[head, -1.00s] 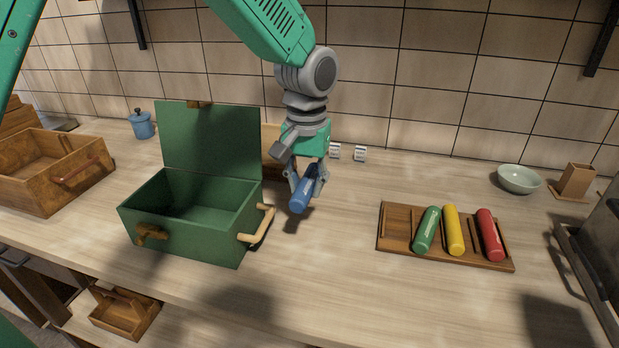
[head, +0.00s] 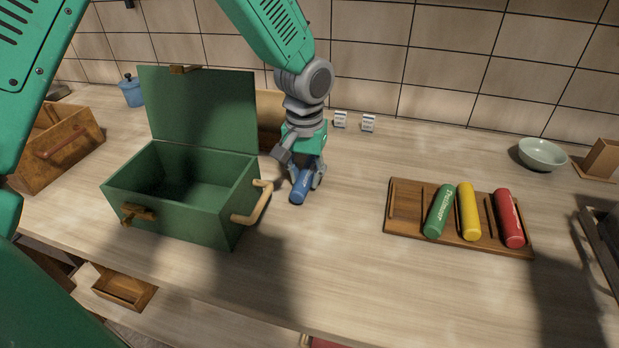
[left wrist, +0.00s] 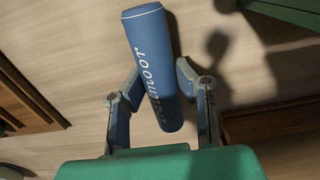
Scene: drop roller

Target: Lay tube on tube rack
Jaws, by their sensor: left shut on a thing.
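My left gripper (head: 306,178) is shut on a blue tube (head: 299,189), to the right of the green box. In the left wrist view the blue tube (left wrist: 152,65) with white lettering lies between the two fingers (left wrist: 155,88). Whether the tube touches the counter is hard to tell. The wooden tube rack (head: 405,213) lies on the counter to the right, apart from the gripper. A green tube (head: 439,212), a yellow tube (head: 469,211) and a red tube (head: 509,218) lie side by side on it. The slot at its left end is bare. My right gripper is not seen.
An open green box (head: 175,217) with wooden handles stands left of the gripper, its lid upright. A wooden crate (head: 60,150) and a blue pot (head: 131,92) are further left. A pale bowl (head: 542,154) stands at the back right. The counter between gripper and rack is clear.

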